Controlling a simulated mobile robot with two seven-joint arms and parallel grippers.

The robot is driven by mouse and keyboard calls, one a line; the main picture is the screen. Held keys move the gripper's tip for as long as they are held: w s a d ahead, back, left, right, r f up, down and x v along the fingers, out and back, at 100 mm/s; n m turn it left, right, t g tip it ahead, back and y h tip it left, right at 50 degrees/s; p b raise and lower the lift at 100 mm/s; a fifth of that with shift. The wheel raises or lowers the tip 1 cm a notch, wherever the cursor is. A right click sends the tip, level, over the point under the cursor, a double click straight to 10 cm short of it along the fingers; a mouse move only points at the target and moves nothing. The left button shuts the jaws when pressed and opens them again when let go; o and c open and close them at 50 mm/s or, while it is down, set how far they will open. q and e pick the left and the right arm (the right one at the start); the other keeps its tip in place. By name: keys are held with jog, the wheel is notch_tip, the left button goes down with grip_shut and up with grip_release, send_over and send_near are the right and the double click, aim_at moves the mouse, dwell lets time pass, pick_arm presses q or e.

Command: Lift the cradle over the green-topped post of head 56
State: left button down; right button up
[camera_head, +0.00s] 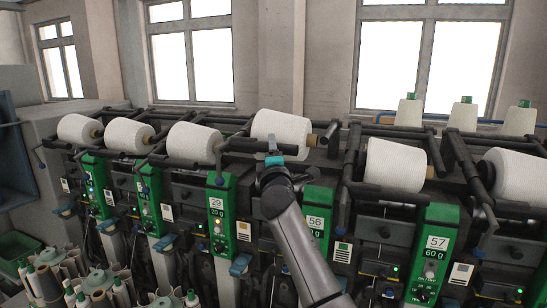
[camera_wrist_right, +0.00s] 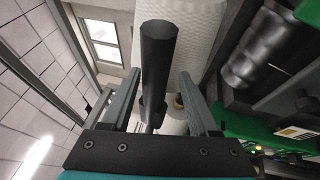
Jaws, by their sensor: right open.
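The green-topped post (camera_head: 317,222) of head 56 stands just right of my right forearm, which hides part of it. A white yarn cone (camera_head: 282,128) sits above it, with the dark cradle bar (camera_head: 243,146) in front. My right gripper (camera_head: 272,150) is at this bar, in front of the cone. In the right wrist view the gripper (camera_wrist_right: 158,75) is open. A dark round bar (camera_wrist_right: 158,55), seemingly the cradle's handle, stands between the fingers with gaps on both sides. The white cone (camera_wrist_right: 200,25) is behind it. My left gripper is not in view.
A bin of spools and tubes (camera_head: 80,285) stands at lower left. Windows line the back wall.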

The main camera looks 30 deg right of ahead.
jog(key=b+v, duration=0.2)
jog(key=v, duration=1.3)
jog(key=shift+s+f, duration=0.1)
jog(key=shift+f, duration=0.05)
dwell(1.0)
